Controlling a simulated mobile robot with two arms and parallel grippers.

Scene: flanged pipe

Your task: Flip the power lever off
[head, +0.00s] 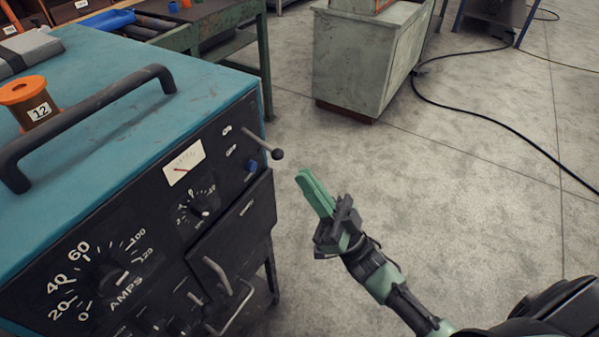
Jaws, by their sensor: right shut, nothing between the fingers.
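The power lever (262,144) is a thin metal rod with a dark ball at its end. It sticks out to the right from the upper right of the black front panel of the teal machine (130,85). Small white labels sit left of the lever, and a blue knob (251,166) is just below it. My right gripper (307,178) has green fingers, is shut and empty, and hangs in the air to the right of and slightly below the lever's ball, apart from it in the picture. My left gripper is not in view.
The panel also carries a gauge (184,165), dials and a lower metal handle (236,308). A black handle bar (95,115) and an orange spool (29,100) are on top. A grey cabinet (367,60) stands behind. A black cable crosses the open concrete floor at right.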

